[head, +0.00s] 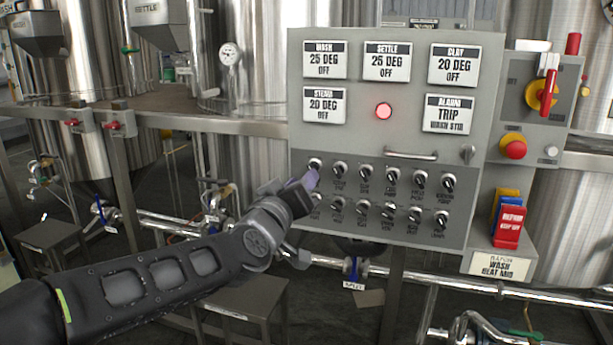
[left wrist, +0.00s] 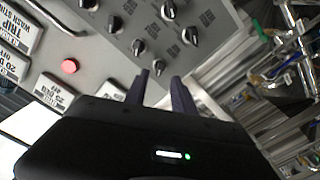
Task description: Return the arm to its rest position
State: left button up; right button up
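My left arm (head: 150,275) reaches in from the lower left in the head view. My left gripper (head: 309,180) is at the left end of the knob rows on the grey control panel (head: 440,160), overlapping that part of the panel. In the left wrist view the two dark fingers (left wrist: 161,88) stand apart with nothing held between them. A black knob (left wrist: 158,66) shows just beyond the fingertips; I cannot tell whether they touch it. My right gripper is in neither view.
The panel has two rows of knobs, label plates, a lit red lamp (head: 383,111) and a handle (head: 410,154). A red emergency button (head: 514,149) is on its right. Pipes (head: 450,281) and a low stand (head: 250,302) lie below. Steel tanks (head: 110,60) stand behind.

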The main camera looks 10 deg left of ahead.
pick_arm(q)
jog(key=s, duration=0.2)
jog(key=shift+s+a, duration=0.1)
jog(key=shift+s, duration=0.2)
